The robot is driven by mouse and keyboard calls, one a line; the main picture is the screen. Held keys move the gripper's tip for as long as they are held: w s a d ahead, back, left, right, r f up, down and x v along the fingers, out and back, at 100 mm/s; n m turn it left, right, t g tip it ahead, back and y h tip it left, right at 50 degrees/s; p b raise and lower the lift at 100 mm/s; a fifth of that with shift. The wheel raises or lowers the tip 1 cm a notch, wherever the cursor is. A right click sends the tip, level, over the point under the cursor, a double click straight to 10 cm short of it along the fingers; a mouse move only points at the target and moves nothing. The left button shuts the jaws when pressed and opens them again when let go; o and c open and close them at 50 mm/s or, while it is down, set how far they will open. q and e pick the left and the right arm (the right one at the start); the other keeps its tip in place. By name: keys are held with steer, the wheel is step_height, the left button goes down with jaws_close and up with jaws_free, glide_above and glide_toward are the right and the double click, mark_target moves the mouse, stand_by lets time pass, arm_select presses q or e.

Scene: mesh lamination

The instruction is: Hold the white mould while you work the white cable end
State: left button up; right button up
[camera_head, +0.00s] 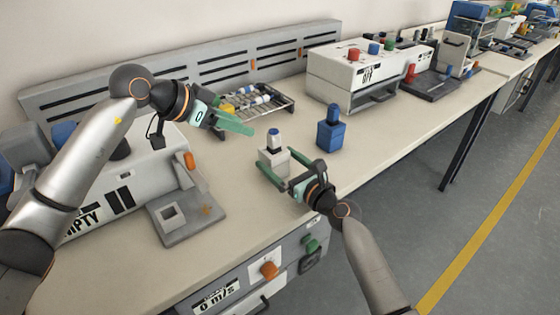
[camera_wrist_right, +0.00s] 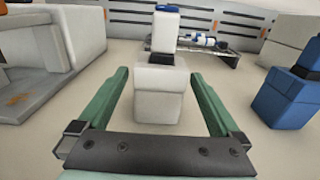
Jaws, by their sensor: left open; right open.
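The white mould (camera_head: 273,165) is a small pale block standing on the bench. The white cable end (camera_head: 273,143), with a blue top, stands upright out of it. My right gripper (camera_head: 276,161) is open, with its green fingers reaching towards the mould. In the right wrist view the mould (camera_wrist_right: 159,100) stands between the two fingers (camera_wrist_right: 158,76), with a visible gap on each side. The cable end (camera_wrist_right: 164,32) rises above it there. My left gripper (camera_head: 250,131) is open above the bench, up and left of the cable end, apart from it.
A blue mould (camera_head: 330,133) with a blue piece on top stands just right of the white one. A wire rack (camera_head: 287,101) with several small pieces is behind. A grey-white machine (camera_head: 125,185) stands at left, and a white box (camera_head: 335,72) at back right.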

steer(key=shift+c, duration=0.2)
jaws_close()
stand_by(1.2)
stand_by(1.0)
